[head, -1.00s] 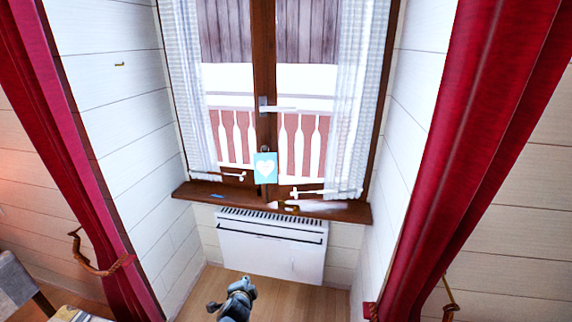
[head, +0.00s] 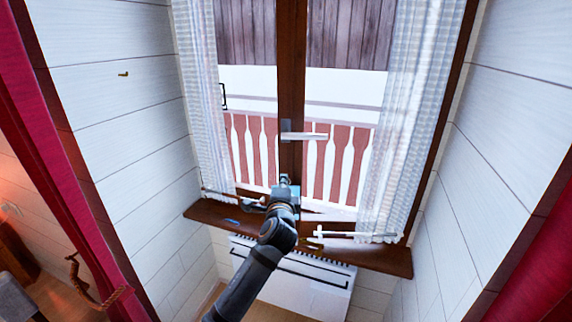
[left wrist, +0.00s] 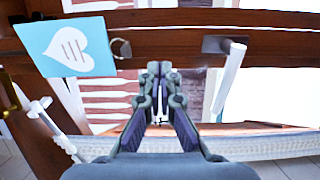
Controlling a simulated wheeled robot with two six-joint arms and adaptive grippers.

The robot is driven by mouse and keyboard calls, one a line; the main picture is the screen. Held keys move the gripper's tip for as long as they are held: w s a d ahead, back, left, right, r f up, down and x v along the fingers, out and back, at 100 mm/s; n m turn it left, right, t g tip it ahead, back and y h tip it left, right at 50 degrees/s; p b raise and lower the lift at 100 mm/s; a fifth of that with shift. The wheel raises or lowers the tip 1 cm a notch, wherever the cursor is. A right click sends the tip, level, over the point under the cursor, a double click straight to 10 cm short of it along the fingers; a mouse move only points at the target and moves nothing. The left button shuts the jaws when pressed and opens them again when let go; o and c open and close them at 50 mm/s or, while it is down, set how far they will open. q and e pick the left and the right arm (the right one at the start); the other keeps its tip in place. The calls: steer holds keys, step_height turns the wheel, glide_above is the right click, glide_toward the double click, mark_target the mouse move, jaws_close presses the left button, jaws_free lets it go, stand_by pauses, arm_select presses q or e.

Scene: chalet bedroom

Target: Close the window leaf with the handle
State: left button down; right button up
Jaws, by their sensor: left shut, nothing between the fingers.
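The window's handle (head: 303,135) is a grey lever on the brown middle post, pointing right. It also shows in the left wrist view (left wrist: 230,76), right of my fingers. The right window leaf (head: 338,165) has glass in a brown frame; I cannot tell whether it stands slightly ajar. A light blue tag with a white heart (left wrist: 68,47) hangs on the post, below the handle in the head view and mostly hidden there by my gripper. My left gripper (head: 284,180) is shut and empty, in front of the post below the handle; it also shows in the left wrist view (left wrist: 160,70). My right gripper is out of view.
The brown sill (head: 375,256) runs below the window, above a white heater (head: 310,293). Sheer curtains (head: 415,110) hang at both sides. A red curtain (head: 75,200) hangs at the left. White panelled walls flank the niche.

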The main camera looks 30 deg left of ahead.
mark_target(286, 162)
arm_select(q)
steer(key=p+x, duration=0.1)
steer(key=x, duration=0.3)
steer(key=p+x, duration=0.1)
steer(key=x, duration=0.2)
steer(key=shift+w+a+r, duration=0.2)
steer(key=shift+w, duration=0.15)
steer(key=shift+w+a+f, duration=0.2)
steer(key=shift+w+a, duration=0.1)
steer(key=shift+w, duration=0.15)
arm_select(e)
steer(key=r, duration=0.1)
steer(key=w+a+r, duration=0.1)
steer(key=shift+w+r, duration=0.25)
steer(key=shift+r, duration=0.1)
